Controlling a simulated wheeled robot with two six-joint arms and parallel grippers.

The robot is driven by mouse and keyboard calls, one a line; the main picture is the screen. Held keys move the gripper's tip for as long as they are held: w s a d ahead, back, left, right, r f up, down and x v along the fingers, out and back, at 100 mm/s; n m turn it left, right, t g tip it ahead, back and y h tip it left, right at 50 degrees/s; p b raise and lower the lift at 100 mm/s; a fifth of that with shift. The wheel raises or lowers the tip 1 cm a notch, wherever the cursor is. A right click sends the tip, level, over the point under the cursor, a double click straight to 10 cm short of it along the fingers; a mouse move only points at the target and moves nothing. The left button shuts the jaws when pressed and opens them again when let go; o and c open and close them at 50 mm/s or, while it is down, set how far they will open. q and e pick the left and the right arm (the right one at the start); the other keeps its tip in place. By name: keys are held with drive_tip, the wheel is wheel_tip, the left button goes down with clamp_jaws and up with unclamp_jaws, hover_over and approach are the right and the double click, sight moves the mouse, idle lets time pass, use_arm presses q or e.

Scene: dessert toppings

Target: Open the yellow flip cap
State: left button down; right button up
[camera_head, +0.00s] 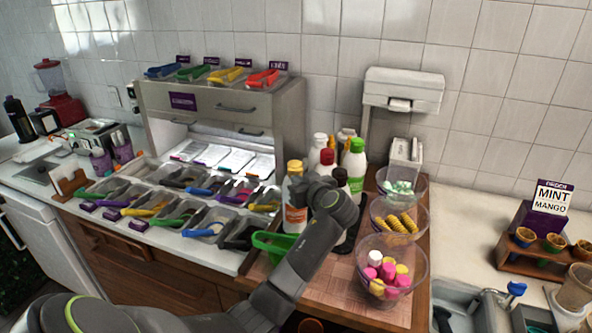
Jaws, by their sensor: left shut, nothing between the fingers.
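A white bottle with an orange label (294,215) stands upright at the left front of a group of bottles. Its yellow cap (295,167) is on top; the picture is too small to tell whether the flip lid is up or down. My left gripper (303,190) is shut and empty, beside the bottle's upper right side, a little below the cap. I cannot tell whether it touches the bottle. My left arm hides part of the bottle group. My right gripper is not in view.
A red-capped bottle (327,158) and a green-capped bottle (356,156) stand close behind. Clear bowls, one with pink and yellow pieces (388,279), stand to the right. A green scoop (268,243) lies in front. Topping bins (203,223) fill the left counter.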

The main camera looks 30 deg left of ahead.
sight(298, 170)
use_arm(q)
drive_tip(key=shift+w+a+b, duration=0.4)
drive_tip(key=shift+w, duration=0.1)
idle(0.6)
drive_tip(key=shift+s, duration=0.1)
drive_tip(key=shift+r+p, duration=0.9)
drive_tip(key=shift+r, duration=0.65)
drive_tip(key=shift+w+a+r, duration=0.55)
drive_tip(key=shift+w+a, duration=0.1)
drive_tip(key=shift+w, duration=0.2)
